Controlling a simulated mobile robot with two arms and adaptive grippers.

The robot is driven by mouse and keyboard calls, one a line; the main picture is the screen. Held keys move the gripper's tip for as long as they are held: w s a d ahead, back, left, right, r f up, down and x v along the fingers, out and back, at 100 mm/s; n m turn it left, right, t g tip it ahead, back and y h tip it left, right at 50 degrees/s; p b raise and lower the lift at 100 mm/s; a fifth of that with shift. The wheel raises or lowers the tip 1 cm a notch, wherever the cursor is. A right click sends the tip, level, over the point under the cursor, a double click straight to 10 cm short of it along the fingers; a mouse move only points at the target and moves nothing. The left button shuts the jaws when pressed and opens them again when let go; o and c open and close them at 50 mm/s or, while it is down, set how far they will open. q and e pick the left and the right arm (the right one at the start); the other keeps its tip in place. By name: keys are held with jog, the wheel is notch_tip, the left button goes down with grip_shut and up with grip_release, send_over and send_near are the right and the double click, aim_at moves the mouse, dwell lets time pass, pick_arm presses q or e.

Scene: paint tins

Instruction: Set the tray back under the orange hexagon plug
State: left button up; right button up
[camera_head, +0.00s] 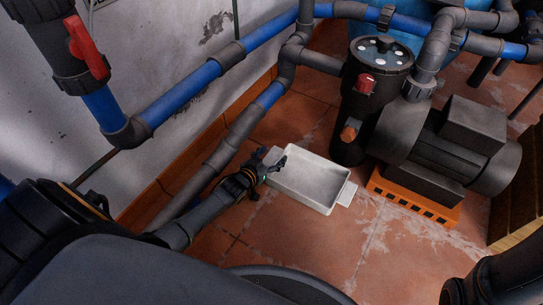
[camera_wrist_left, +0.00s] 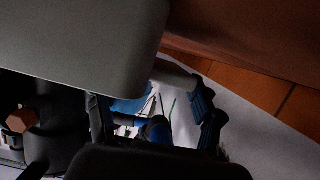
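The shallow light-grey tray (camera_head: 312,183) is low over the tiled floor, in front of and left of the pump, with a flat tab at each end. Whether it touches the floor is unclear. The orange hexagon plug (camera_head: 349,131) is on the dark pump housing, beyond the tray's far right side; it also shows at the left of the left wrist view (camera_wrist_left: 20,119). My left gripper (camera_head: 271,160) is at the tray's left tab, its fingers on either side. The tray (camera_wrist_left: 80,45) fills the upper left of the wrist view and hides part of the grip. My right gripper is out of view.
The pump motor (camera_head: 440,150) stands on an orange perforated block (camera_head: 415,200) right of the tray. Grey and blue pipes (camera_head: 190,90) run along the wall at the left. Bare tiled floor (camera_head: 330,245) lies in front of the tray. Wooden boards (camera_head: 520,205) stand at the right edge.

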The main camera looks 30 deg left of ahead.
pick_arm(q)
jog(key=shift+s+f, duration=0.1)
jog(key=shift+s, duration=0.25)
jog(key=v, duration=1.1)
jog(key=shift+s+r, duration=0.1)
jog(key=shift+r, duration=0.15)
